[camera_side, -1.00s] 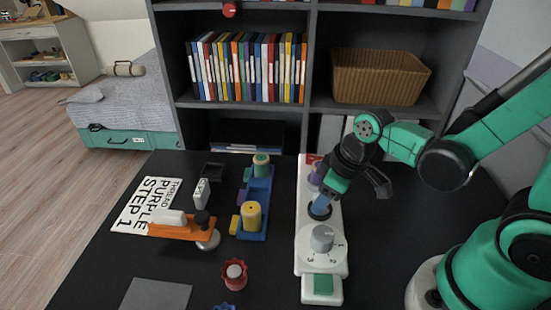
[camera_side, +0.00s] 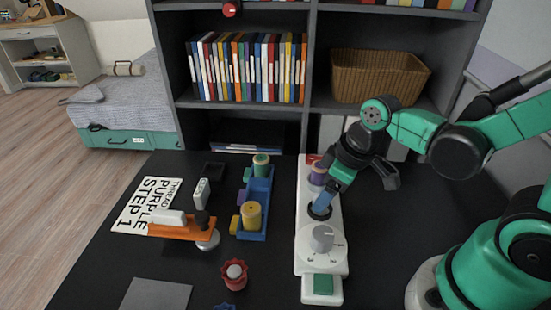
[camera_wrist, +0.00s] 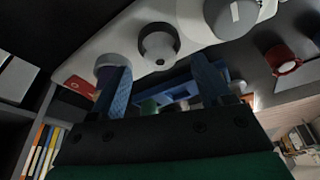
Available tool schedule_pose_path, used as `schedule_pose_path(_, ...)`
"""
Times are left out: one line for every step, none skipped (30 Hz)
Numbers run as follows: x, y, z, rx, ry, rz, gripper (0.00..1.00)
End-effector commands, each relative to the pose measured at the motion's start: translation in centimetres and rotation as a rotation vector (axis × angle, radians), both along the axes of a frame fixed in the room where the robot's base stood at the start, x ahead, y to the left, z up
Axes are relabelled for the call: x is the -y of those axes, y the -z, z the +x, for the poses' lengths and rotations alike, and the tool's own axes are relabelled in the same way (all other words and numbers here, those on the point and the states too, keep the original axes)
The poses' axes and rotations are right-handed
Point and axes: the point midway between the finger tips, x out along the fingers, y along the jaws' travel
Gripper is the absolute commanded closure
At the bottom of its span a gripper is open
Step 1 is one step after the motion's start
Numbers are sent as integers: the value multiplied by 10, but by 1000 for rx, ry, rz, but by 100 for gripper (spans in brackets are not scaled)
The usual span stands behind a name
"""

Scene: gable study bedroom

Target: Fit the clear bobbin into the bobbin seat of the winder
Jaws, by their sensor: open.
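The white winder (camera_side: 306,255) stands on the black table, with a grey dial (camera_side: 322,238) and a green button (camera_side: 323,285). My gripper (camera_side: 322,203) is tilted above its dark round seat (camera_side: 320,213). In the wrist view its two blue fingers (camera_wrist: 160,66) are apart, with nothing seen clamped between them. Beyond their tips is the dark ring of the seat (camera_wrist: 143,37) with a pale grey round piece (camera_wrist: 158,43) in it. This may be the clear bobbin; I cannot tell for sure.
A purple spool (camera_side: 318,177) stands on the winder behind the seat, close to my gripper. A blue rack (camera_side: 257,205) with spools is to the left. An orange tool (camera_side: 182,231), red knob (camera_side: 235,273) and white instruction card (camera_side: 146,205) lie farther left. Shelves stand behind.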

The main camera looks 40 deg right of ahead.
Motion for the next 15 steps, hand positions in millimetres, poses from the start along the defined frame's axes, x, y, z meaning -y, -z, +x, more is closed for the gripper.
schedule_pose_path(1, -5, -2, 0, 1, 0, 29)
schedule_pose_path(1, -7, -4, 0, 1, 0, 29)
schedule_pose_path(1, -11, -5, 0, 1, 0, 29)
schedule_pose_path(2, -15, -5, 0, 1, 0, 29)
schedule_pose_path(2, -18, -6, 0, 1, 0, 29)
schedule_pose_path(3, -22, -7, 0, 1, 0, 29)
schedule_pose_path(3, -26, -8, 0, 1, 0, 29)
schedule_pose_path(3, -29, -9, 0, 1, 0, 29)
schedule_pose_path(4, -33, -10, 0, 2, 1, 29)
schedule_pose_path(4, -36, -12, 0, 2, 1, 29)
schedule_pose_path(5, -39, -13, 0, 2, 1, 29)
schedule_pose_path(6, -44, -14, 0, 1, 0, 29)
schedule_pose_path(6, -48, -14, 0, 1, 0, 29)
schedule_pose_path(6, -52, -15, 0, 1, 0, 29)
schedule_pose_path(7, -56, -17, 0, 1, 0, 29)
